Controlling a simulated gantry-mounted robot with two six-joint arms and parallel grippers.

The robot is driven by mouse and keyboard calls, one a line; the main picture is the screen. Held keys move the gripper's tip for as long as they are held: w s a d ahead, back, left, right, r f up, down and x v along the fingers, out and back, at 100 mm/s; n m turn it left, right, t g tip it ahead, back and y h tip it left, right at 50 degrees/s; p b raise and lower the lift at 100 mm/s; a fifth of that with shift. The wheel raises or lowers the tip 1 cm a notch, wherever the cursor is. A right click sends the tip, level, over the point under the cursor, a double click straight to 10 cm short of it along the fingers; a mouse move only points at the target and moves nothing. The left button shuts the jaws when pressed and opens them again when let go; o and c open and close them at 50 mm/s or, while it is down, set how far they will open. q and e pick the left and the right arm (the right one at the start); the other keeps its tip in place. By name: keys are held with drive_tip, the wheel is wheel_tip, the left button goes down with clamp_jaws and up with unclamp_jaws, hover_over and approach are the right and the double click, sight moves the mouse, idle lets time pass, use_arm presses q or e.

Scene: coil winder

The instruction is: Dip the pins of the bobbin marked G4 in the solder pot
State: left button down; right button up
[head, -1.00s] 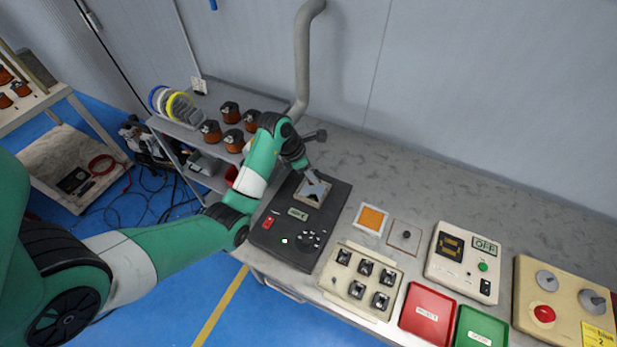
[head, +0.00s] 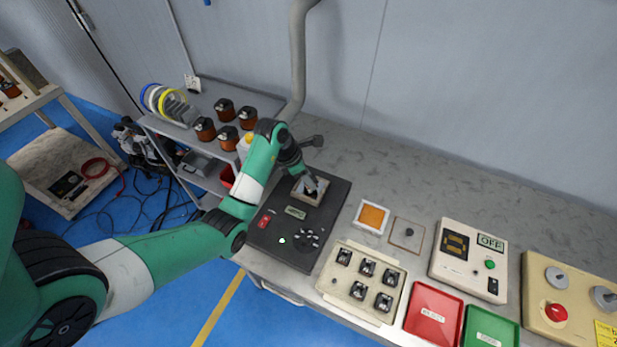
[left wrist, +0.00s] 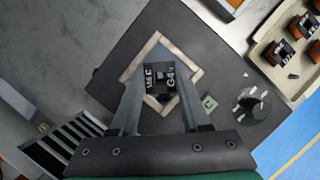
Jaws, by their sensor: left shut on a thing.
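The bobbin marked G4 (left wrist: 160,80) is a small dark block with white lettering, seen from above in the left wrist view. My left gripper (head: 312,188) is shut on it, one finger on each side. It holds the bobbin over the square opening of the solder pot (head: 278,239), a black unit with a pale rim around the opening. In the left wrist view the pale pot rim (left wrist: 136,66) surrounds the bobbin. The pins are hidden beneath the bobbin, so I cannot tell whether they touch the solder. My right gripper is not in view.
A cream tray (head: 329,282) with several bobbins stands right of the pot, near an orange pad (head: 372,217). Further right are a tester (head: 467,262), a red tray (head: 433,312) and a green tray (head: 489,329). A grey pipe (head: 299,60) rises behind the pot.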

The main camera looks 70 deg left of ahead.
use_arm(q)
drive_tip(key=shift+f, duration=0.2)
drive_tip(key=shift+f+b, duration=0.3)
drive_tip(key=shift+b, duration=0.15)
drive_tip(key=shift+f+b, duration=0.3)
idle(1.5)
wheel_tip(320, 180, up, 6)
drive_tip(key=p, duration=0.5)
drive_tip(key=shift+f+p, duration=0.15)
drive_tip(key=shift+p, duration=0.2)
drive_tip(key=shift+f, duration=0.1)
